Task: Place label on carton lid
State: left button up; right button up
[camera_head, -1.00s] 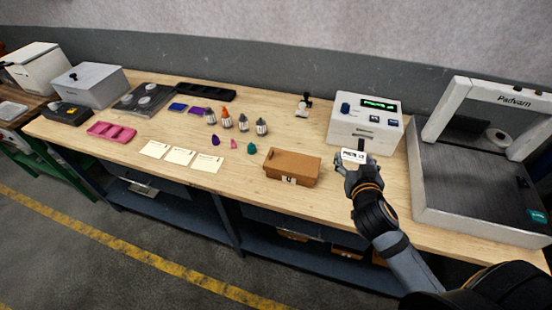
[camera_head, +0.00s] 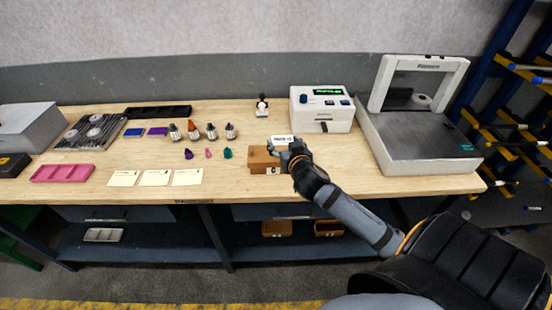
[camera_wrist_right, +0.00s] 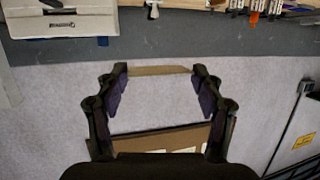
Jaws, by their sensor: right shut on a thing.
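The carton (camera_head: 258,159) is a small brown box near the table's front edge, with a small white mark on its front. My right gripper (camera_head: 286,146) is shut on the white label (camera_head: 282,140), which carries dark print. In the head view the gripper and label overlap the carton's right end. I cannot tell whether the label touches the lid. In the right wrist view the two dark fingers (camera_wrist_right: 158,88) stand either side of a pale area, with brown carton surface (camera_wrist_right: 165,140) below it. My left gripper is not in view.
A white label printer (camera_head: 320,112) with a green display stands behind the gripper. A grey machine with a white frame (camera_head: 412,130) is to the right. Several small bottles (camera_head: 210,132), three pale cards (camera_head: 155,178) and a pink tray (camera_head: 62,173) lie to the left.

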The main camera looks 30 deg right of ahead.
send_over(278, 159)
jog(key=f, duration=0.4)
jog(key=shift+s+f+p, duration=0.25)
jog(key=shift+f+p, duration=0.05)
jog(key=shift+f, duration=0.1)
jog(key=shift+w+f, duration=0.4)
jog(key=shift+f, duration=0.1)
notch_tip(278, 159, down, 3)
jog(key=shift+w+f+p, duration=0.15)
jog(key=shift+p, duration=0.4)
jog(key=shift+f, duration=0.1)
jog(key=shift+f+b, duration=0.65)
jog(key=shift+b, duration=0.05)
jog(key=shift+s, duration=0.2)
